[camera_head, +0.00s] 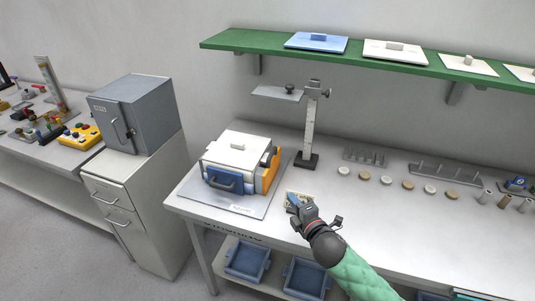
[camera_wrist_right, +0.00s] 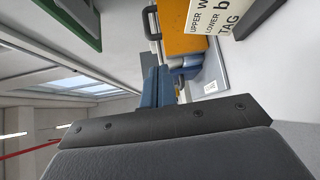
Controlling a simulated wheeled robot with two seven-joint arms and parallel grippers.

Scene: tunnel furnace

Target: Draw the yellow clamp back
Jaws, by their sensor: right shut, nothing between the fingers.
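The yellow clamp (camera_head: 267,175) is the orange-yellow part on the right side of the small furnace with a white top (camera_head: 236,148) and a blue front drawer. In the right wrist view, an orange-yellow block with a dark handle (camera_wrist_right: 182,32) shows at the upper middle; it looks like the same clamp. My right gripper (camera_head: 292,200) is shut and empty, in front and to the right of the furnace, apart from the clamp. Its blue fingers (camera_wrist_right: 158,86) show in the wrist view. My left gripper is not in view.
A stand (camera_head: 309,130) rises behind the furnace. Several discs (camera_head: 386,180) and pegged racks (camera_head: 447,172) lie to the right. A green shelf (camera_head: 270,43) hangs above.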

